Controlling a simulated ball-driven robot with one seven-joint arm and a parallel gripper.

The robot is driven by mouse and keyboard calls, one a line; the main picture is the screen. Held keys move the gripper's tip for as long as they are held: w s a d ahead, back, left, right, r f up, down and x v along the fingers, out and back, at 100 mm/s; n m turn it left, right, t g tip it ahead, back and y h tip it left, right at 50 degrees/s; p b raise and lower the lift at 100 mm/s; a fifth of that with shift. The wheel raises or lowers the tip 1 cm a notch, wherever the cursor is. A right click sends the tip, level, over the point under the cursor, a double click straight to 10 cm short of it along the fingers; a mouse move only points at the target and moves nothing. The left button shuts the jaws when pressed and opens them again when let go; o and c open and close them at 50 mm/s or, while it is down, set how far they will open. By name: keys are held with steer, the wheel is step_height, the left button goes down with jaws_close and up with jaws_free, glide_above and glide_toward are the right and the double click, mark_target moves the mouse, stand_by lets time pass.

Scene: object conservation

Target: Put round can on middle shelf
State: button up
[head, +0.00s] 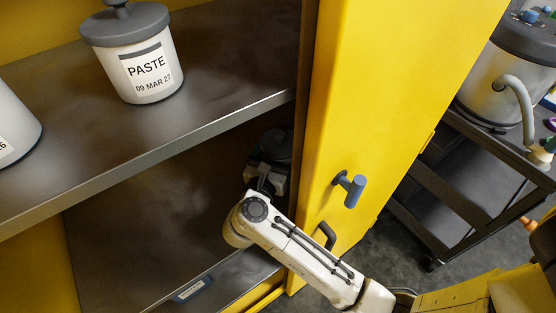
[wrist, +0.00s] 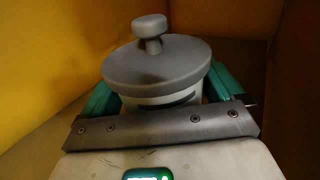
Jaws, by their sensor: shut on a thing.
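The round can (wrist: 158,66) has a grey knobbed lid and a pale body. It is upright between the green fingers of my gripper (wrist: 163,92), which is shut on it. In the head view the can's dark lid (head: 276,144) shows in shadow beyond my gripper (head: 267,177), by the cabinet's right side. They are over the lower visible shelf (head: 145,225), below the upper visible shelf (head: 215,105). The can's base is hidden, so I cannot tell whether it touches the shelf.
A white can labelled PASTE (head: 144,72) stands on the upper visible shelf, with another white can (head: 14,125) at the left edge. The open yellow door (head: 395,90) with a blue handle (head: 350,187) is right of my arm. A dark cart (head: 450,180) stands farther right.

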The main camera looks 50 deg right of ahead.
steer(key=shift+f, duration=1.75)
steer(key=shift+f, duration=0.15)
steer(key=o, duration=1.3)
steer(key=shift+o, duration=0.2)
steer(key=b+v, duration=0.2)
steer(key=v, duration=1)
